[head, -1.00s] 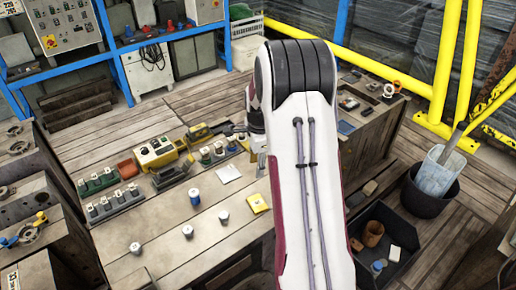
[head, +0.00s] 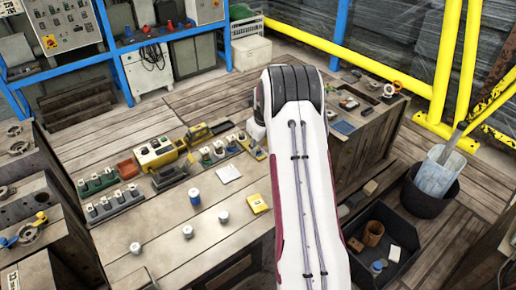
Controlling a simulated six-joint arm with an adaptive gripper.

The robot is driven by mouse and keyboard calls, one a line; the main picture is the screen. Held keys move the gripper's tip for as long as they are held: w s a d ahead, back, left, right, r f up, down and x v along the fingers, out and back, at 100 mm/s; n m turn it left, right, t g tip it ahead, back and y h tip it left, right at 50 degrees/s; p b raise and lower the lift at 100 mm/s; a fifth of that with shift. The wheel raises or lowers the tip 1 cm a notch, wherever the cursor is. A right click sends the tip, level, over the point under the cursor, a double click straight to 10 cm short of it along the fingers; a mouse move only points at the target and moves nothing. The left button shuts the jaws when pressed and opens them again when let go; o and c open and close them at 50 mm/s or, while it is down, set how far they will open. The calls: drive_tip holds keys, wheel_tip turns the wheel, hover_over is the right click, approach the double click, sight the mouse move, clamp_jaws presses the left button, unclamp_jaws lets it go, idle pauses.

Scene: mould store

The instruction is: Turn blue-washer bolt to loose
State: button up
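A small cylinder with a pale top and a blue band (head: 195,197) stands upright on the wooden workbench (head: 165,262). A second pale cylinder with a bluish lower part (head: 188,232) stands nearer the front. Several bolt-like pieces also stand in a rack (head: 220,157) at the back of the bench, with some green and blue on them. They are too small to tell which one is the blue-washer bolt. My arm crosses the right of the bench. My gripper is hidden behind it, so its fingers do not show.
A green rack (head: 97,183), a grey rack (head: 115,203) and a yellow box (head: 157,153) line the bench's back left. A white pad (head: 228,173) and a yellow pad (head: 257,204) lie near the middle. A black bin (head: 382,247) stands on the floor at right.

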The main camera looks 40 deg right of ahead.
sight(258, 149)
drive_tip(key=m, duration=0.2)
drive_tip(key=w+r+m, duration=0.1)
drive_tip(key=m, duration=0.1)
drive_tip(key=d+m, duration=0.1)
drive_tip(key=m, duration=0.1)
drive_tip(key=shift+w+r+t, duration=0.2)
drive_tip(key=shift+w+t, duration=0.2)
drive_tip(key=shift+f, duration=0.15)
drive_tip(key=shift+x, duration=3.75)
drive_tip(key=shift+d, duration=0.2)
clamp_jaws()
